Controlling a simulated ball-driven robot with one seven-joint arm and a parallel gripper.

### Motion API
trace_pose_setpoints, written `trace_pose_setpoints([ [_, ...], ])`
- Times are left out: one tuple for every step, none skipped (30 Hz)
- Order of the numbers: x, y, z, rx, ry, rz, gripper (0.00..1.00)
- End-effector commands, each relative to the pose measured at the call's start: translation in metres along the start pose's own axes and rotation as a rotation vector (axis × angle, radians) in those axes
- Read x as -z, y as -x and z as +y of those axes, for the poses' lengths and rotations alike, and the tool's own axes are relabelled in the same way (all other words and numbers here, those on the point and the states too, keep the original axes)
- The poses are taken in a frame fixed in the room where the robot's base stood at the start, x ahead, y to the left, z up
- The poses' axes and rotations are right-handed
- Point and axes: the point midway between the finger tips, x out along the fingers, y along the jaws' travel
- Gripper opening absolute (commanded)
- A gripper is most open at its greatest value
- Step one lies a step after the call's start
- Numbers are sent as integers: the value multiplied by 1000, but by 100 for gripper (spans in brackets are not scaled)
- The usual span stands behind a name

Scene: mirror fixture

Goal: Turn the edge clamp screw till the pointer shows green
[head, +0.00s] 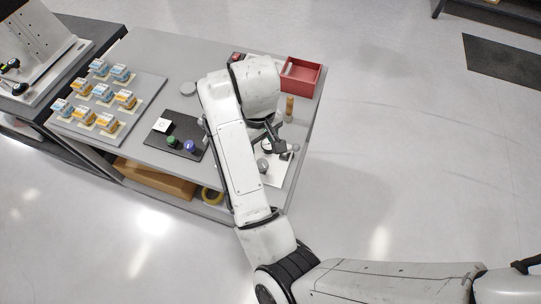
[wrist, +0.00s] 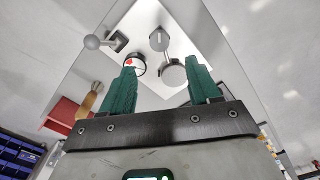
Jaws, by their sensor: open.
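In the wrist view my gripper (wrist: 160,68) is open, its two green fingers apart with nothing between them. Beyond the fingertips is a white plate (wrist: 150,22) with the fixture's parts. A round dial (wrist: 134,65) with a dark rim shows a red mark near the left fingertip. A round grey disc (wrist: 173,74) is between the fingers in the picture, beside the right one. A grey knob on a stem (wrist: 158,40) is farther out, and a ball-ended lever (wrist: 93,42) is at left. I cannot tell which is the clamp screw. In the head view my gripper (head: 273,140) hangs over the plate (head: 275,176), partly hiding it.
The grey table (head: 150,85) holds a red bin (head: 301,76) and a wooden-handled tool (head: 289,107) near the plate. A dark mat (head: 160,139) with a green knob (head: 172,142) and a blue knob (head: 190,146) is at left. Several small boxes stand on a board (head: 142,101).

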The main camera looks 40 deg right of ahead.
Motion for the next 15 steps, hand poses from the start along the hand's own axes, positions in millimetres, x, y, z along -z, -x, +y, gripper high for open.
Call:
trace_pose_setpoints([
  [-1,-12,1,-2,-1,-2,61],
  [-1,-16,1,-2,0,-2,61],
  [-1,-23,2,-3,-1,-3,61],
  [-1,-28,2,-3,-2,-3,61],
  [-1,-31,1,-2,-1,-4,61],
  [-1,-38,1,-2,-1,-5,61],
  [-1,-44,1,-2,-1,-5,61],
  [-1,-50,1,-2,-2,-4,61],
  [-1,-55,0,0,-3,-5,61],
  [-1,-60,0,0,-3,-5,61],
  [-1,-64,0,0,-2,-5,61],
  [-1,-71,0,-1,-2,-4,61],
  [-1,-75,0,0,-3,-5,61],
  [-1,-79,1,-1,-4,-3,61],
  [-1,-84,0,0,-4,-4,61],
])
